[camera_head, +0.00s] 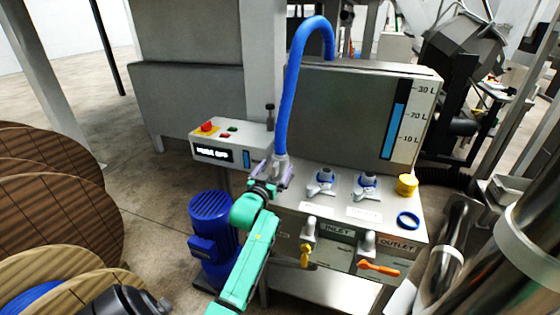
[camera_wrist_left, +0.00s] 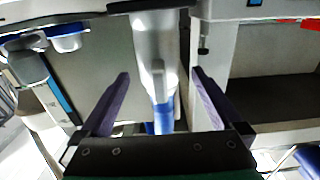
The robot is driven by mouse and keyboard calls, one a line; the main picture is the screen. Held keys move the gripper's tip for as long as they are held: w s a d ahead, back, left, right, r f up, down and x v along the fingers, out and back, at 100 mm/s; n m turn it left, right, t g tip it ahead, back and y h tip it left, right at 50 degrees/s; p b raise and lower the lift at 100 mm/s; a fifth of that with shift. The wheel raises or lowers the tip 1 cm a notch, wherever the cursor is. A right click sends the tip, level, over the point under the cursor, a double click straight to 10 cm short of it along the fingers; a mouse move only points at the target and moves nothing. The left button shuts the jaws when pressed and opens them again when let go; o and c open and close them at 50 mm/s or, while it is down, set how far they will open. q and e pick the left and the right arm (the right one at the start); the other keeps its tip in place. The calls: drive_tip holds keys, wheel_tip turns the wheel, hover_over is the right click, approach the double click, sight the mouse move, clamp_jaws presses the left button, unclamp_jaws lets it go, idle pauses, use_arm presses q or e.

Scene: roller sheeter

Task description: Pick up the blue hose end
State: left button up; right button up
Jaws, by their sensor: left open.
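The blue hose (camera_head: 287,100) arcs over the tank and hangs down at its front left. Its grey metal end (camera_head: 280,165) is low, just above the machine's top shelf. My left gripper (camera_head: 270,173) is at this hose end, reaching up from below. In the left wrist view, the purple fingers of the left gripper (camera_wrist_left: 160,76) are open. The pale hose end (camera_wrist_left: 152,45) lies between them, with a visible gap on each side. A blue part shows below it, near the palm. My right gripper is not in view.
A control box (camera_head: 228,142) is close on the left. A blue motor (camera_head: 212,235) stands below. Wooden reels (camera_head: 55,200) are far left.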

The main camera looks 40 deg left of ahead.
sight(277, 160)
use_arm(q)
drive_tip(key=shift+x, duration=1)
drive_tip(key=shift+s, duration=0.15)
drive_tip(key=c, duration=0.7)
drive_tip(key=shift+f, duration=0.1)
clamp_jaws()
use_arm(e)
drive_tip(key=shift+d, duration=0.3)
use_arm(q)
drive_tip(key=shift+r, duration=0.2)
wheel_tip(277, 160, up, 20)
drive_tip(key=shift+p, duration=0.45)
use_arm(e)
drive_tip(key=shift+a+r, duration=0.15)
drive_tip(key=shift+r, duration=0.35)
use_arm(q)
drive_tip(key=shift+f, duration=0.1)
